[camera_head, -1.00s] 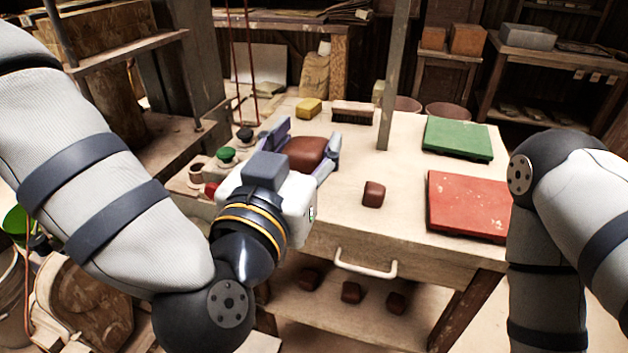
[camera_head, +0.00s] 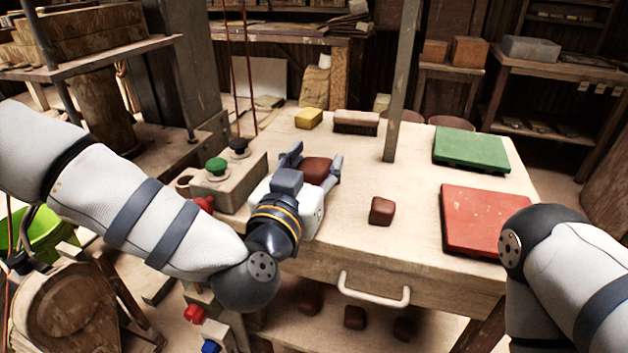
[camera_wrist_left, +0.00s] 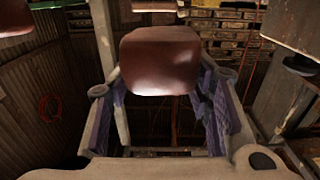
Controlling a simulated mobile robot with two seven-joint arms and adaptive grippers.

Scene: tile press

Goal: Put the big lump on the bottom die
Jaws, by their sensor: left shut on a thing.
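My left gripper (camera_head: 312,164) is shut on the big lump (camera_head: 319,171), a reddish-brown rounded block, over the left part of the table. In the left wrist view the big lump (camera_wrist_left: 160,60) shows at the far end of the fingers, and nothing visible lies directly beneath it. A smaller brown lump (camera_head: 382,211) lies on the table to the right of the gripper. The press frame (camera_head: 170,90) stands at the left; I cannot clearly pick out its bottom die. My right arm enters at the lower right, with its gripper out of view.
A control box (camera_head: 228,187) with green, black and red buttons stands at the table's left edge. A post (camera_head: 397,85) rises behind. Green (camera_head: 470,149) and red (camera_head: 487,220) boards, a yellow sponge (camera_head: 308,118) and a brush (camera_head: 356,122) lie on the table. The shelf below holds several lumps.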

